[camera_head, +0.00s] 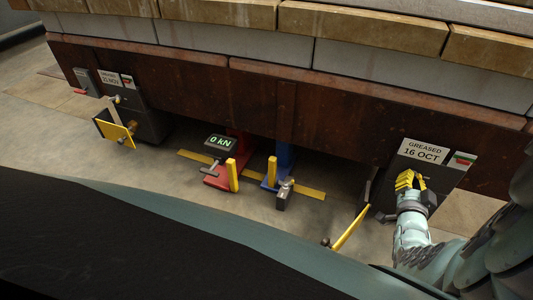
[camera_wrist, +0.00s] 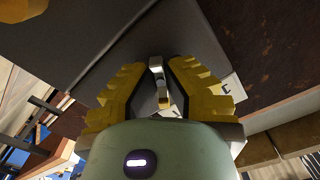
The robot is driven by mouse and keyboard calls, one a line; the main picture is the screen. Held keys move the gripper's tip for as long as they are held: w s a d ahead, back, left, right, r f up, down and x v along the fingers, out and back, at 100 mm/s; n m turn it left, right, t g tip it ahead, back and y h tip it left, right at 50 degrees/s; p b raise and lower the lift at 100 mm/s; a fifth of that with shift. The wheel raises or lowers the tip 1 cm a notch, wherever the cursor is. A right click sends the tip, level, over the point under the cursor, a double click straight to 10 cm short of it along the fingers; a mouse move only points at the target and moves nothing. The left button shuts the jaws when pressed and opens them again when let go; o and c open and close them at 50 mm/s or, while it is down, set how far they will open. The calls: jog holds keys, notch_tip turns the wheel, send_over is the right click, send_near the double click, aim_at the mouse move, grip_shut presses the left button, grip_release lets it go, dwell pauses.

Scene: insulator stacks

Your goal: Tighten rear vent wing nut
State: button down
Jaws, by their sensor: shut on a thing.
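My gripper (camera_head: 410,178) is at the dark grey box (camera_head: 418,175) on the right of the rusty beam, just below its label. In the wrist view my yellow ridged fingers (camera_wrist: 162,78) are shut on a small metal piece with a brass-coloured part, which looks like the wing nut (camera_wrist: 160,90). It stands out from a dark grey face (camera_wrist: 110,60). In the head view my fingers hide the wing nut. How far it is threaded on cannot be told.
A label (camera_head: 423,152) reads "GREASED 16 OCT". A yellow lever (camera_head: 350,228) stands left of my gripper. A red jack (camera_head: 228,172) with a "0 kN" display (camera_head: 220,142) and a blue jack (camera_head: 283,165) stand under the beam (camera_head: 200,90). Another dark box (camera_head: 150,122) is at far left.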

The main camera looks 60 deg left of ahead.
jog(key=shift+d+f+m, duration=0.15)
jog(key=shift+f+m, duration=0.05)
jog(key=shift+m, duration=0.1)
dwell(0.4)
jog(key=shift+s+a, duration=0.1)
jog(key=shift+a, duration=0.1)
jog(key=shift+m, duration=1.2)
jog(key=shift+d+f+m+b, duration=0.1)
jog(key=shift+m+b, duration=0.45)
jog(key=shift+m, duration=0.65)
jog(key=m+b, duration=0.2)
jog(key=m, duration=0.4)
jog(key=shift+r, duration=0.2)
jog(key=shift+m, duration=0.3)
